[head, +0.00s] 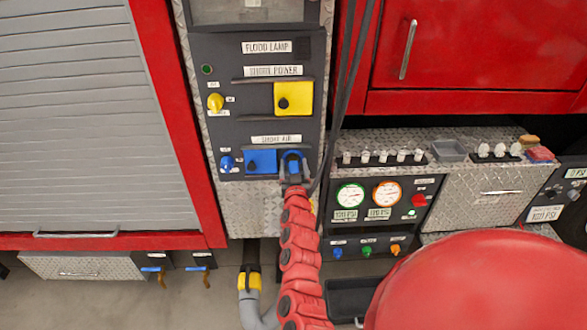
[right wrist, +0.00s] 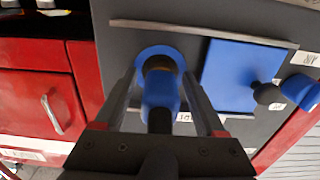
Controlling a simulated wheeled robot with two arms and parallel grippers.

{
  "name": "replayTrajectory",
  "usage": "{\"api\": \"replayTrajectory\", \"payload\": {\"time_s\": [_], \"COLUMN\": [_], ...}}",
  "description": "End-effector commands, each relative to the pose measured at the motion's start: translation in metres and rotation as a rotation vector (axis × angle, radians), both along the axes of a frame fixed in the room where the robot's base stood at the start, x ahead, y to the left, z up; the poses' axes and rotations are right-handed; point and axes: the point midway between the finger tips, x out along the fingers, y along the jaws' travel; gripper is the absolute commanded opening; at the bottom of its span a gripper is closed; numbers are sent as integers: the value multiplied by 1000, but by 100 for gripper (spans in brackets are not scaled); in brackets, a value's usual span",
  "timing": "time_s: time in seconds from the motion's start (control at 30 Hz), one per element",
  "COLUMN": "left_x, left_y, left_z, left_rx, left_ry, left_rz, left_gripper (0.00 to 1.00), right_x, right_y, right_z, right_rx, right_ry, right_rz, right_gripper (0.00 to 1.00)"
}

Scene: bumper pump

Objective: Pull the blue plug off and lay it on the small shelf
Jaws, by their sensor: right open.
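The blue plug (head: 293,158) sits in the lower right of the dark panel, beside a blue square cover, under the SHORE AIR label. In the right wrist view the plug (right wrist: 161,92) is seated in a round blue socket, with a dark hose end toward me. My right gripper (head: 292,172) is at the plug; its open fingers (right wrist: 160,95) stand one on each side of it, with gaps visible. A diamond-plate ledge (head: 465,138) right of the panel may be the small shelf; I cannot be sure. My left gripper is not in view.
The ledge holds a grey tray (head: 449,151), a row of white-topped pieces and sponges (head: 540,153). Gauges (head: 350,195) are below it. Dark hoses (head: 350,80) hang right of the panel. A black tray (head: 350,296) is lower down. A blue knob (head: 227,163) is at left.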

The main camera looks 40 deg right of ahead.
Motion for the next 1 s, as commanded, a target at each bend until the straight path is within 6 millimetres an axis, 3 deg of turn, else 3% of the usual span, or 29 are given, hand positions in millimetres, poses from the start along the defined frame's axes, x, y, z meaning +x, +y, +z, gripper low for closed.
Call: {"api": "replayTrajectory", "payload": {"time_s": [0.1, 0.5, 1.0], "left_x": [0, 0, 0], "left_y": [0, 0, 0], "left_z": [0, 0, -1], "left_rx": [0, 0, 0], "left_ry": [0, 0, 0], "left_rz": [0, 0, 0], "left_gripper": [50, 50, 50], "right_x": [0, 0, -4], "right_y": [0, 0, 3], "right_z": [0, 0, -1], "right_rx": [1, 1, 2], "right_ry": [-1, -1, 0], "right_rz": [0, 0, 0], "right_gripper": [72, 0, 0]}}
